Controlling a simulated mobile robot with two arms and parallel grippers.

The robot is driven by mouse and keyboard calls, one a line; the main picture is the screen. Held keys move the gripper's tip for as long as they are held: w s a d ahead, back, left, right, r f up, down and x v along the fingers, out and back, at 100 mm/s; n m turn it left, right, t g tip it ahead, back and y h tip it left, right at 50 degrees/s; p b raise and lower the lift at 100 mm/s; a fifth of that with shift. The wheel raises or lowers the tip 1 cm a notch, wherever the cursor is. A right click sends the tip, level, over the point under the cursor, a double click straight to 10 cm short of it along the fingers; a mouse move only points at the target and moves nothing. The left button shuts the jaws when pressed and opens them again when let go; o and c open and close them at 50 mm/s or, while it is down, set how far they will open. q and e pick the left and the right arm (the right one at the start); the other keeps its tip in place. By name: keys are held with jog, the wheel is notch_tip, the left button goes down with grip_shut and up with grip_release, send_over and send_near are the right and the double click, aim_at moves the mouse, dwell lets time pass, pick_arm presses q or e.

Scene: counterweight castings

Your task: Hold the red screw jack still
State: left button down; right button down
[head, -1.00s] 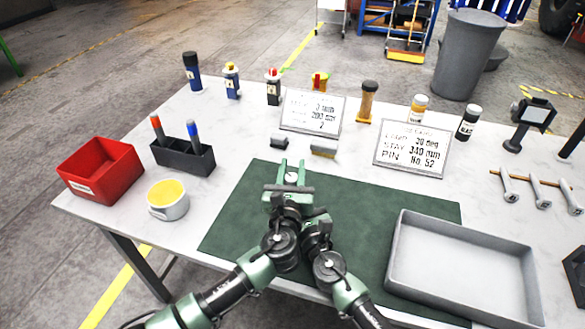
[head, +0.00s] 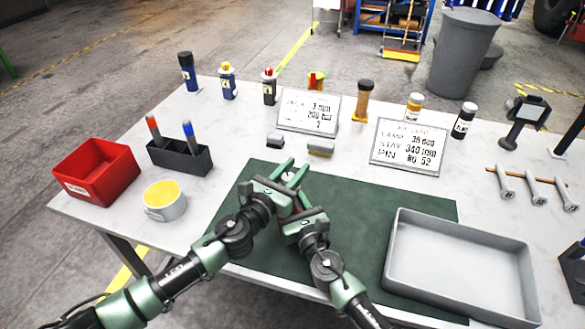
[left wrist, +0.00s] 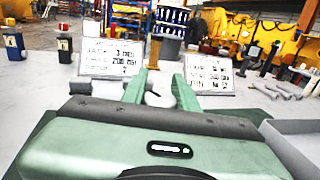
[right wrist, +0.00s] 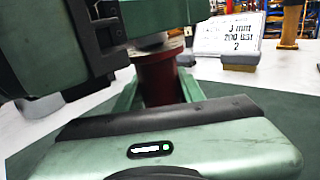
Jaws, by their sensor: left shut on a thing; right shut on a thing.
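The red screw jack stands on the green mat (head: 375,215); its red body (right wrist: 158,82) shows best in the right wrist view. Its pale round top (head: 290,177) shows between my left fingers in the head view, and also in the left wrist view (left wrist: 154,98). My left gripper (head: 293,168) is shut on the upper part of the jack. My right gripper (head: 298,196) is lower and nearer, shut on the red body. Its fingers lie either side of the body in the right wrist view. The jack's base is mostly hidden by my grippers.
Two printed signs (head: 308,112) (head: 411,146) and two small grey blocks (head: 256,142) (head: 320,148) are beyond the mat. A grey tray (head: 457,227) is at right. A red bin (head: 97,172), pen holder (head: 180,156) and yellow-topped cup (head: 165,201) are at left.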

pick_arm(q)
jog(key=shift+m+g+h, duration=0.4)
jog(key=shift+m+h, duration=0.1)
jog(key=shift+h, duration=0.1)
jog(key=shift+s+d, duration=0.1)
jog(key=c, duration=1.1)
grip_release()
jog(key=v, duration=1.2)
